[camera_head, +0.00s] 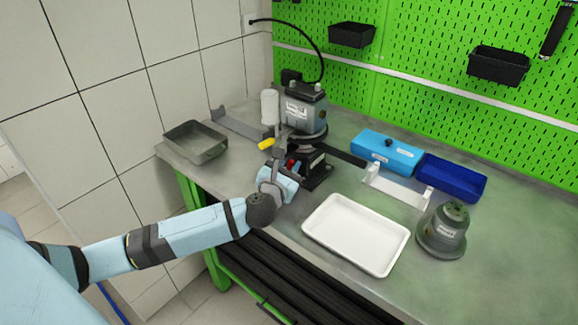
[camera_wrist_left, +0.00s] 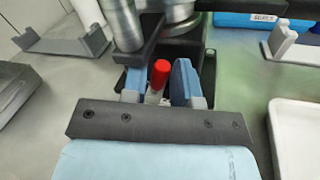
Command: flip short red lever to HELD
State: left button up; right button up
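The short red lever (camera_wrist_left: 160,74) stands up between the two blue fingers of my left gripper (camera_wrist_left: 160,84) in the left wrist view. A gap shows on each side of it, so the fingers are open around it and not closed on it. In the head view the lever is a small red spot (camera_head: 290,163) at the foot of the pump stand, just beyond my left gripper (camera_head: 281,171). The pump (camera_head: 304,112) stands on a dark mount (camera_head: 316,172) above and behind the lever. The lever's base is partly hidden by the gripper. My right gripper is not in view.
A yellow-tipped handle (camera_head: 266,144) and a white cylinder (camera_head: 270,107) are close above my left gripper. A white tray (camera_head: 356,234) lies right of it, a grey metal tray (camera_head: 196,142) left. Blue bins (camera_head: 452,178) and a grey pump part (camera_head: 442,231) stand farther right.

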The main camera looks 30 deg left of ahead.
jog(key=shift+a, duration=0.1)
pick_arm(q)
grip_shut()
jog(key=shift+d+m+p, duration=0.25)
jog(key=shift+m+p, duration=0.45)
jog(key=shift+p, duration=0.25)
jog(key=shift+s+d+f+m+t+p, duration=0.1)
jog(key=shift+d+m+t+p, duration=0.15)
jog(key=shift+m+p, duration=0.25)
jog(key=shift+f+m, duration=0.15)
jog(key=shift+m, duration=0.35)
jog(key=shift+d+f+m+t+p, duration=0.1)
jog(key=shift+d+m+t+p, duration=0.05)
jog(key=shift+m+t+p, duration=0.2)
jog(key=shift+d+f+m, duration=0.1)
jog(key=shift+f+m, duration=0.1)
jog(key=shift+m, duration=0.15)
jog(key=shift+c, duration=0.2)
grip_release()
jog(key=shift+o, duration=0.2)
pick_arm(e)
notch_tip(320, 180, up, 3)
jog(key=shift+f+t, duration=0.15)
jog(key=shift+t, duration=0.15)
